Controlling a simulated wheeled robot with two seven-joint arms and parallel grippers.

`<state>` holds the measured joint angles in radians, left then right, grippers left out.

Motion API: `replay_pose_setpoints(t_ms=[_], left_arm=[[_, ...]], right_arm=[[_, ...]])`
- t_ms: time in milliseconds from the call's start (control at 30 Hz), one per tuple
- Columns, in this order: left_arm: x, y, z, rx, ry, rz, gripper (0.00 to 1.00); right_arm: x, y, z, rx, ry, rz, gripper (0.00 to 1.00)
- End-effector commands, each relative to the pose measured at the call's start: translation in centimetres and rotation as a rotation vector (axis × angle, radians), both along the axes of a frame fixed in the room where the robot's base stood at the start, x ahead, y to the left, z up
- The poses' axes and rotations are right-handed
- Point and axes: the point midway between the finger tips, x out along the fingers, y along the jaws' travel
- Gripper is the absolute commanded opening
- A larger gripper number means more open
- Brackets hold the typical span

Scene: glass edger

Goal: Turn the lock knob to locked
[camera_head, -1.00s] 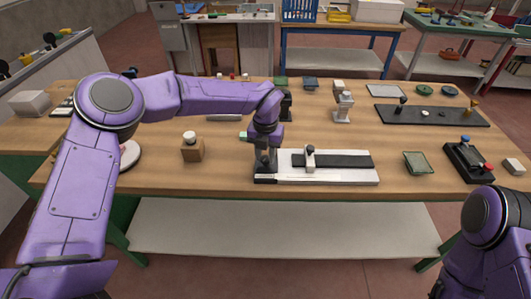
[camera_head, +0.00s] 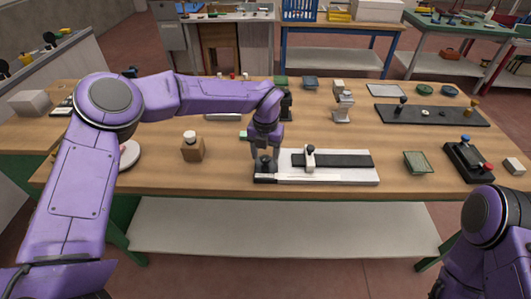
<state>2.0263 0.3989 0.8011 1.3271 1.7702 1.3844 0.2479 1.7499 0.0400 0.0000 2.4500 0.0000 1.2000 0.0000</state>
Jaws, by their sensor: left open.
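A white fixture (camera_head: 350,178) with a dark strip (camera_head: 345,160) along it lies near the front edge of the table. A small upright slider (camera_head: 310,157) stands on the strip. A dark knob-like part (camera_head: 263,167) is at the left end of the fixture; it may be the lock knob, but its setting is too small to read. My left gripper (camera_head: 265,151) points down just above this dark part and is open. I cannot tell whether its fingers touch the part. My right arm shows at the lower right, with its gripper out of view.
A wooden block with a white knob (camera_head: 192,149) stands left of my left gripper. A green tray (camera_head: 418,163) and a dark box with blue and red knobs (camera_head: 467,160) lie to the right. A dark board (camera_head: 432,115) lies behind them. The wood between is clear.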

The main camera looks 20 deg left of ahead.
Motion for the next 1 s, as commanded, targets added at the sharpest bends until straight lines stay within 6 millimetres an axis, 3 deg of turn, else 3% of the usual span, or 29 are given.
replay_pose_setpoints(t_ms=[500, 1000], left_arm=[[0.1, 0.0, 9.7, 0.000, -0.004, 0.000, 0.58], [0.0, 0.0, 10.4, -0.001, -0.002, 0.000, 0.58]], right_arm=[[0.0, 0.0, -2.7, 0.000, 0.000, 0.000, 0.43], [0.0, 0.0, -2.7, 0.000, 0.000, 0.000, 0.43]])
